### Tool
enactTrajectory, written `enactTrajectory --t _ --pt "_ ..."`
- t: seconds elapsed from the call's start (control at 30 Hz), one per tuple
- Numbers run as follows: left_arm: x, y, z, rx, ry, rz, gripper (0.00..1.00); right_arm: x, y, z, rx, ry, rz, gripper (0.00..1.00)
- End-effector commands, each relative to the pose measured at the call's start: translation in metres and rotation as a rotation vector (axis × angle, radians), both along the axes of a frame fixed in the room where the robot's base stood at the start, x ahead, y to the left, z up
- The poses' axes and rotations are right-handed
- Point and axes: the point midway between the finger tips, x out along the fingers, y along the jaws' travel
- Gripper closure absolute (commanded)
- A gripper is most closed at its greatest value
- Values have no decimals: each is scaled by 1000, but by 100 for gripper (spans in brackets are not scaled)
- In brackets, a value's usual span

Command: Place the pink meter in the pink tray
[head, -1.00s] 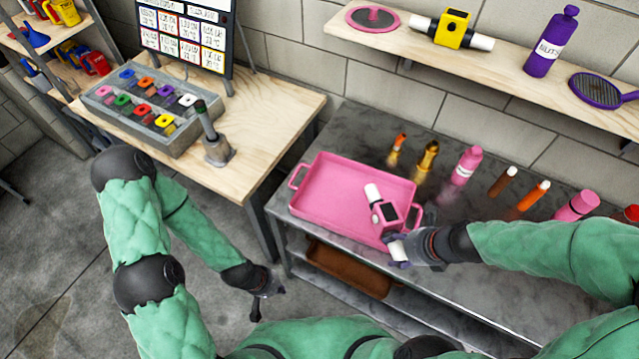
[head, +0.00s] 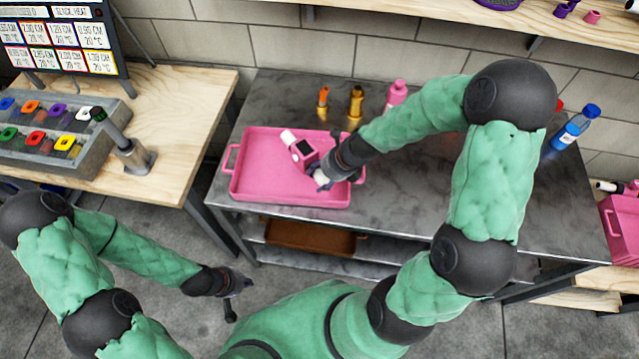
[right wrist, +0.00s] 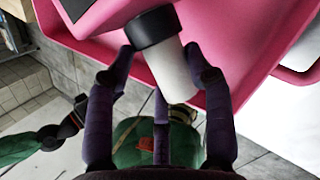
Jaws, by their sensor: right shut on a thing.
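The pink tray (head: 262,179) sits on the dark metal table in the head view. The pink meter (head: 304,151), with white ends and a dark screen, is over the right part of the tray. My right gripper (head: 324,177) is shut on one white end of it, at the tray's right side. In the right wrist view the fingers of my right gripper (right wrist: 165,80) stand around the meter's white end (right wrist: 178,72), with pink tray wall (right wrist: 240,25) behind. I cannot tell whether the meter touches the tray floor. My left gripper (head: 232,290) hangs low over the floor, apart from everything; its opening is unclear.
Several bottles, including a pink one (head: 396,95) and a golden one (head: 356,102), stand behind the tray. A brown tray (head: 310,238) lies on the shelf below.

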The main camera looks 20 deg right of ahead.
Motion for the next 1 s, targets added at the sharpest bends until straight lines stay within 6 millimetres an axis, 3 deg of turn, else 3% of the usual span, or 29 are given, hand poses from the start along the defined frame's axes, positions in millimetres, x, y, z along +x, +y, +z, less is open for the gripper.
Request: enactTrajectory --t 0.17,0.47,0.9,0.93,1.0 --pt "0 0 -5 0 -1 0 100 7 0 -8 -1 -1 0 100" --pt "0 0 -33 0 0 0 100 10 1 -41 -1 -1 0 100" --pt "0 0 -34 0 -1 0 100 10 0 -43 -1 -1 0 100" --pt "0 0 -34 0 -1 0 100 9 1 -43 0 0 1 42" --pt "0 0 -34 0 -1 0 100 9 1 -43 0 0 1 24"
